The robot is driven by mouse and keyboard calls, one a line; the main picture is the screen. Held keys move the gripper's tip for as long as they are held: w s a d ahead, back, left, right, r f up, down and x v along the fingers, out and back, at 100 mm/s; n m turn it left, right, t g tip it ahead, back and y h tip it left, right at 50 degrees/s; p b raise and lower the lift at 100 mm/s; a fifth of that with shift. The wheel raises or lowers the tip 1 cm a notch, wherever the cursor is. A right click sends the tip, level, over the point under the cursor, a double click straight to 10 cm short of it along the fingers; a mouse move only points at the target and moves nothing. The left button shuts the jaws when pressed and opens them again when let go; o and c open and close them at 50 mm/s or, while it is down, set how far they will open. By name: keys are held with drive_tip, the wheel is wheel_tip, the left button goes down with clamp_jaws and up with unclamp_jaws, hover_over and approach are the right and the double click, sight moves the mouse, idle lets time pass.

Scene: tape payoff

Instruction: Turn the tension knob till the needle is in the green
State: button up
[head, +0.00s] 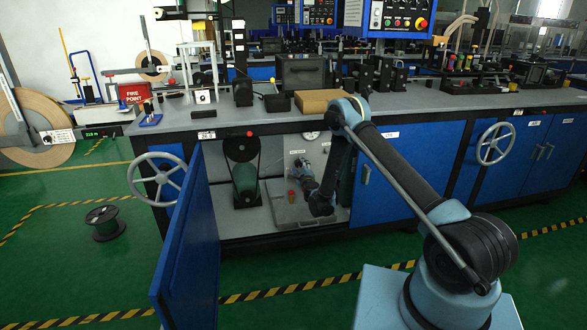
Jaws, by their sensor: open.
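My gripper (300,166) is inside the open cabinet under the bench, near its back wall, with its fingers open. A small round white dial (311,135) is on the back wall just above my gripper, close to my arm. Its needle and any green band are too small to read. I cannot make out the tension knob; it may be behind my gripper or wrist. I cannot tell whether the fingers touch anything.
The blue cabinet door (189,235) stands open at the left. A green motor-like unit (245,180) and a small orange item (292,197) are inside the cabinet. Handwheels (132,180) (480,145) stick out from the front. A black spool (103,222) lies on the floor.

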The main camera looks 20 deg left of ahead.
drive_tip(key=shift+w+a, duration=0.15)
drive_tip(key=shift+w, duration=0.55)
drive_tip(key=shift+s+a, duration=0.1)
drive_tip(key=shift+a, duration=0.05)
drive_tip(key=c, duration=1.1)
drive_tip(key=shift+o, duration=0.2)
